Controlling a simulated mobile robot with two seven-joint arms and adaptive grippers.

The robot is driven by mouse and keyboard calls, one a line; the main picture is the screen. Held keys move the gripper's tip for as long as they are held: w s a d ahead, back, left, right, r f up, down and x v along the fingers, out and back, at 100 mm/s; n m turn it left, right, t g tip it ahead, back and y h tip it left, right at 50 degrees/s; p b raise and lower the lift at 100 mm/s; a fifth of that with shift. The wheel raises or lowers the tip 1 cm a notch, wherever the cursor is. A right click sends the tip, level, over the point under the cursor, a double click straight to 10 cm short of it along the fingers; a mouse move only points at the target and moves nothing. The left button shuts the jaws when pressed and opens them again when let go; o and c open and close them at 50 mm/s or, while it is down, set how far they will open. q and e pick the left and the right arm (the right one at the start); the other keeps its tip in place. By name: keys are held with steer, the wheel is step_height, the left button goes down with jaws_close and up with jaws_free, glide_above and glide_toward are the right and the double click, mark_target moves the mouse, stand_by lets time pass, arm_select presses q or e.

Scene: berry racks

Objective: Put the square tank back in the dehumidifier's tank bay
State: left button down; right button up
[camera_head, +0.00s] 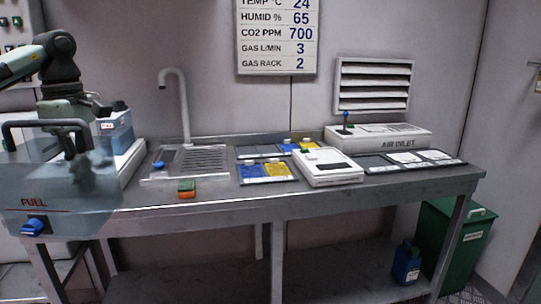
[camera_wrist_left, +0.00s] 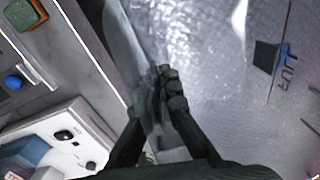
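A large clear square tank (camera_head: 60,212) marked FULL fills the lower left of the head view, with a black handle on top and a blue fitting low on its face. Its clear wall and reversed marking also show in the left wrist view (camera_wrist_left: 225,60). My left gripper (camera_head: 82,180) shows blurred through the tank, below the handle. In the left wrist view its fingertips (camera_wrist_left: 170,86) are together against or behind the clear wall; I cannot tell whether they pinch it. I cannot make out the dehumidifier's tank bay. My right gripper is out of view.
A grey bench (camera_head: 230,205) runs behind the tank. It carries a white unit with a blue container (camera_head: 118,130), a tap (camera_head: 184,105), an orange-green block (camera_head: 187,188), coloured trays and a white device (camera_head: 330,168). A green bin (camera_head: 455,240) and blue jug (camera_head: 406,262) stand at right.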

arm_select(q)
steer(key=s+d+f+m, duration=0.3)
steer(key=d+f+m, duration=0.6)
steer(key=f, duration=0.1)
steer(key=s+d+f+m, duration=0.4)
steer(key=d+f+m, duration=0.5)
steer(key=d+f, duration=0.1)
steer(key=shift+d+f+m, duration=0.15)
steer(key=shift+f+m, duration=0.15)
steer(key=shift+m, duration=0.1)
